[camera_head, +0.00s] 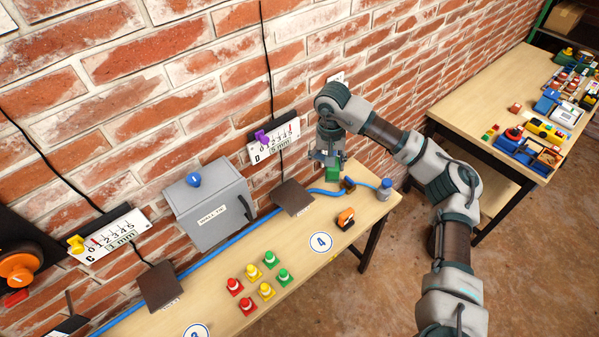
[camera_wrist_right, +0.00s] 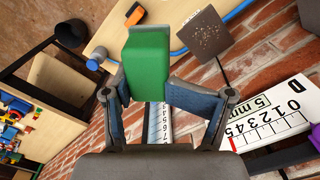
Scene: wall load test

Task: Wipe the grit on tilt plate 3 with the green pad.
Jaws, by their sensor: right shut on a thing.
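My right gripper (camera_head: 330,157) is shut on the green pad (camera_head: 333,173) and holds it above the back right of the bench, near the wall. In the right wrist view the green pad (camera_wrist_right: 147,63) sits between the two blue-grey fingers. A dark brown plate (camera_head: 293,197) lies left of the pad below gauge D, apart from it. In the wrist view this plate (camera_wrist_right: 212,42) carries pale specks of grit. A second brown plate (camera_head: 161,286) is below gauge C; grit on it cannot be made out. The plates' small labels are unreadable. My left gripper is not in view.
A grey wall box (camera_head: 209,213) stands between the plates. A blue hose (camera_head: 240,235) runs along the bench back. An orange-black item (camera_head: 345,218) and blue-topped jar (camera_head: 384,190) are near the right end. Several coloured knobs (camera_head: 266,291) stand mid-bench.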

